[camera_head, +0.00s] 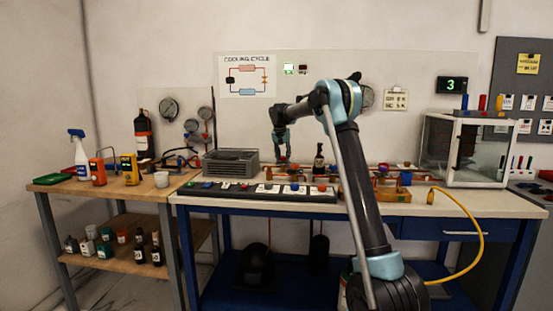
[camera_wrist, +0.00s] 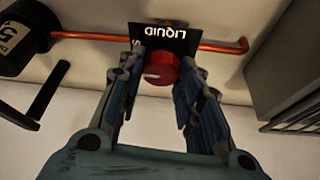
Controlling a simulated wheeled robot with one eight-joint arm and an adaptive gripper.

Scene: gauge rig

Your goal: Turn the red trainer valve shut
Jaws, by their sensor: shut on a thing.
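The red trainer valve (camera_wrist: 163,70) is a round red knob with a pale mark on its face, in the upper middle of the wrist view. It sits in front of a black label reading LIQUID (camera_wrist: 182,38) and a copper pipe (camera_wrist: 222,47). My gripper (camera_wrist: 161,62) has one finger on each side of the knob and is shut on it. In the head view my gripper (camera_head: 283,155) reaches down to the back of the blue workbench (camera_head: 225,203). The knob is too small there to make out its angle.
A grey finned unit (camera_head: 231,162) stands left of my gripper and fills the right edge of the wrist view. A dark bottle (camera_head: 319,158) stands just to the right. A glass-sided box (camera_head: 463,150) is far right.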

